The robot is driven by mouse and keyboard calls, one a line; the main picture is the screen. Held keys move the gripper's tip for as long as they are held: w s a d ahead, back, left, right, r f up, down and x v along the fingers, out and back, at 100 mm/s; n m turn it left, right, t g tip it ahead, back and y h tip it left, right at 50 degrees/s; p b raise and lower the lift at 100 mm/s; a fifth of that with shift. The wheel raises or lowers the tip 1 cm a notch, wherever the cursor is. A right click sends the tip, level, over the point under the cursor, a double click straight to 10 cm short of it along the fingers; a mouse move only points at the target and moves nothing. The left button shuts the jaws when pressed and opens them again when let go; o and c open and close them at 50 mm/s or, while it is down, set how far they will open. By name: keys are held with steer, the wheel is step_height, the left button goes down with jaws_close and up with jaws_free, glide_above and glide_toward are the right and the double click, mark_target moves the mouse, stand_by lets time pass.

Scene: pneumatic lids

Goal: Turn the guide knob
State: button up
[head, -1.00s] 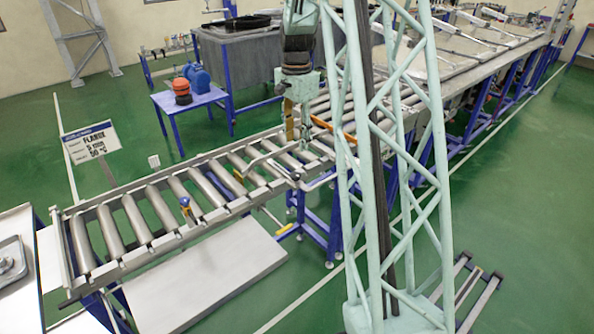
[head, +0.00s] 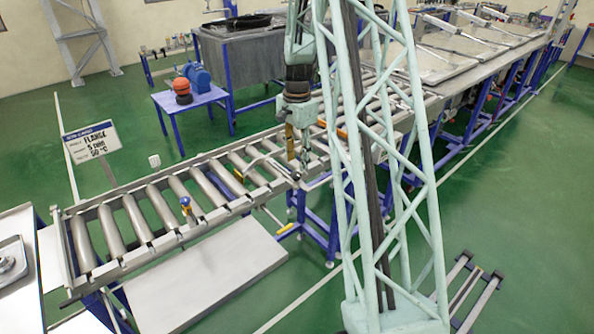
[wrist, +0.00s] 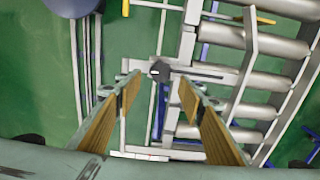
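A dark round knob (wrist: 160,70) with a pale mark shows in the wrist view, at the end of a guide bar on the conveyor's side rail. It lies between and just beyond my gripper's fingertips (wrist: 160,80), which are wide apart with nothing between their pads. In the head view my gripper (head: 297,156) points down over the near rail, close to the dark knob (head: 295,176). Whether a finger touches the knob cannot be told. The guide bar (head: 268,164) runs over the rollers.
A sign (head: 90,140) stands at left.

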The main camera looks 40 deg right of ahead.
mark_target(297, 173)
steer(key=shift+f, duration=2.6)
steer(key=shift+c, duration=0.7)
steer(key=c, duration=0.7)
